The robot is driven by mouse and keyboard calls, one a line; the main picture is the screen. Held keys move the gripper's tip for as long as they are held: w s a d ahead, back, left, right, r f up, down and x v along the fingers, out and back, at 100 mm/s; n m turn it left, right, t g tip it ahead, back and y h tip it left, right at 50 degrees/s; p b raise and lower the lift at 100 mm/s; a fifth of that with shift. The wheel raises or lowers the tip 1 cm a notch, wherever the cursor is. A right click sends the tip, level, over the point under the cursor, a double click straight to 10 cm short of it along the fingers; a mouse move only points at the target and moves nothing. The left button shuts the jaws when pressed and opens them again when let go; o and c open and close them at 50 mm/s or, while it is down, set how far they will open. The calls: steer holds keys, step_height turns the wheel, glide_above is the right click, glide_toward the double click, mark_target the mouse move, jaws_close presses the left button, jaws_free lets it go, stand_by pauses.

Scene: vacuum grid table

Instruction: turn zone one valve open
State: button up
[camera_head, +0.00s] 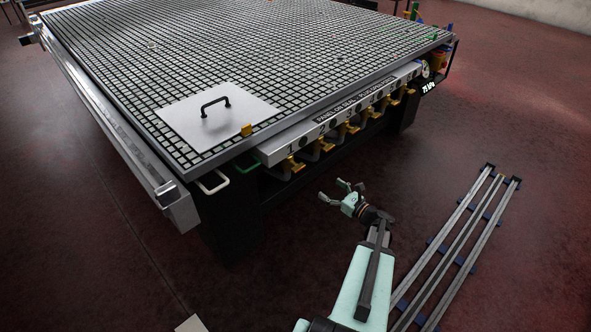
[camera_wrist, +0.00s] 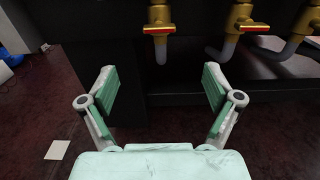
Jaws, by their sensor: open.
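The zone one valve (camera_head: 293,164) is the nearest brass valve under the label 1 on the table's front panel. In the wrist view the leftmost brass valve (camera_wrist: 160,28), apparently this one, has a crosswise handle with a red strip and a grey hose below. Its label is out of that view. My gripper (camera_head: 340,188) is open and empty, out in front of the panel and apart from the valve. In the wrist view my gripper's spread fingers (camera_wrist: 160,88) lie below the leftmost valve, roughly centred on it.
More brass valves (camera_wrist: 245,26) run to the right along the panel. Floor rails (camera_head: 455,245) lie at the right. Floor before the panel is clear.

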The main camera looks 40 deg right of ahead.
mark_target(301, 169)
steer(key=w+p, duration=0.1)
steer(key=w, duration=0.4)
steer(key=w+a, duration=0.1)
steer(key=w, duration=0.5)
steer(key=w+p, duration=0.1)
steer(key=w, duration=0.4)
steer(key=shift+w+a+p, duration=0.3)
steer(key=shift+a+p, duration=0.05)
steer(key=shift+a, duration=0.05)
steer(key=c, duration=1.2)
